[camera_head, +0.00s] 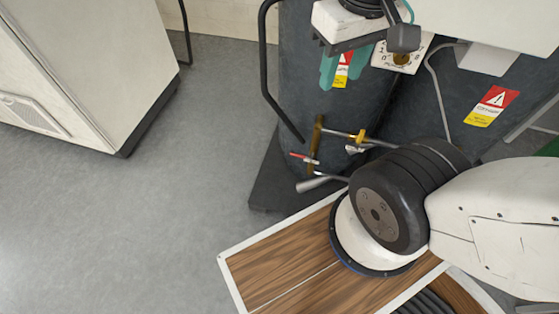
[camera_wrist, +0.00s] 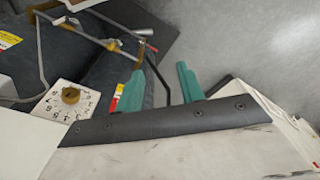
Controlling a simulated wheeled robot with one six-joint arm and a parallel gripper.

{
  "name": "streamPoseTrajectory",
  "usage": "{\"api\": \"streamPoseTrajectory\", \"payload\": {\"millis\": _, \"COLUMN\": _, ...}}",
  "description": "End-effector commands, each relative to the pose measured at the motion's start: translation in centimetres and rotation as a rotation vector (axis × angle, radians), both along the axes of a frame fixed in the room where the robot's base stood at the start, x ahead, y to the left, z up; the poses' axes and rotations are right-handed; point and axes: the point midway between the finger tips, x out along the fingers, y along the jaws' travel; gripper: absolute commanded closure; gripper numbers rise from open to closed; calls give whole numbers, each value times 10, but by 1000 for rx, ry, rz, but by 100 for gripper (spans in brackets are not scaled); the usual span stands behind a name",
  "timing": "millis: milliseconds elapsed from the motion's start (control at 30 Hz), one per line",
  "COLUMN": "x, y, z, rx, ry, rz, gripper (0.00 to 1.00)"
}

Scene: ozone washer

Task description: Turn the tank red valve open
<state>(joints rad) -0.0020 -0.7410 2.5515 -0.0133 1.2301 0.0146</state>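The red valve handle (camera_head: 303,157) is a small lever on brass-coloured pipework (camera_head: 316,136) low in front of the dark tank (camera_head: 310,75). In the wrist view the red handle (camera_wrist: 152,47) shows small near the top, beside a grey metal pipe end (camera_wrist: 143,32). My gripper (camera_head: 345,66) has two teal fingers spread apart with nothing seen between them. It is above the valve in the head view and apart from it. In the wrist view my gripper (camera_wrist: 161,87) points up the picture, with the handle beyond the fingertips. The handle's exact angle is hard to tell.
A numbered dial (camera_head: 400,57) sits beside my gripper; it shows in the wrist view (camera_wrist: 70,96) too. A black bent rail (camera_head: 266,65) stands left of the tank. A white cabinet (camera_head: 85,70) stands at upper left. Grey floor (camera_head: 180,200) between is clear.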

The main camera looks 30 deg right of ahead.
Motion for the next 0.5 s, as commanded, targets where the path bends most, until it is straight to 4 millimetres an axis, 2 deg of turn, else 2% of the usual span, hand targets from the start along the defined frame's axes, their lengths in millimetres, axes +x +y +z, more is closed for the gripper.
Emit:
{"api": "streamPoseTrajectory", "payload": {"millis": 167, "x": 24, "y": -7, "z": -5, "rx": -59, "ry": 94, "rz": -40, "gripper": 62}}
{"api": "streamPoseTrajectory", "payload": {"millis": 367, "x": 71, "y": -17, "z": -21, "rx": -185, "ry": 231, "rz": -105, "gripper": 62}}
{"api": "streamPoseTrajectory", "payload": {"millis": 500, "x": 105, "y": -21, "z": -40, "rx": -288, "ry": 311, "rz": -143, "gripper": 62}}
